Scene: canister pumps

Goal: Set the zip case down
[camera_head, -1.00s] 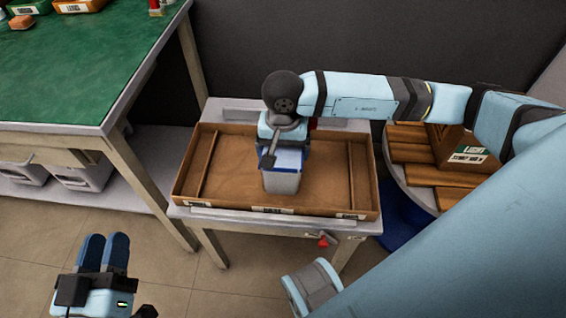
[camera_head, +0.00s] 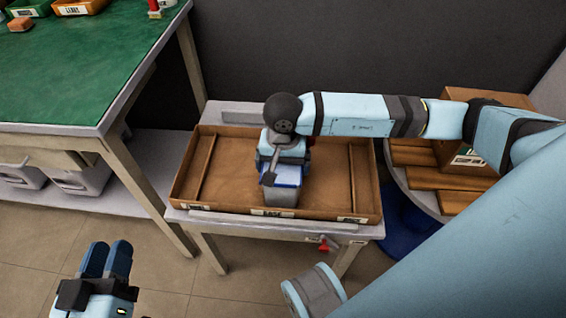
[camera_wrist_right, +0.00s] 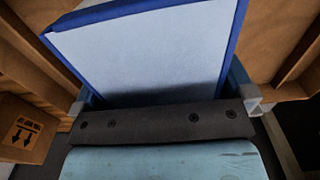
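The zip case (camera_head: 281,195) is a pale grey box shape with blue edging, upright inside the wooden tray near its front wall. My right gripper (camera_head: 284,172) is above it, pointing down, and shut on it. In the right wrist view, the case (camera_wrist_right: 150,60) fills the space between the fingers, its blue rims showing at both sides. The case's underside is hidden, so I cannot tell whether it touches the tray floor. My left gripper (camera_head: 108,258) is at the lower left, over the floor, its two blue fingers together and empty.
The wooden tray (camera_head: 330,208), with a divider near each end, sits on a small grey table (camera_head: 215,222). A green-topped bench (camera_head: 75,75) stands left. A round stand with wooden slats (camera_head: 415,152) and a cardboard box (camera_head: 455,150) stands right. Tray floor beside the case is clear.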

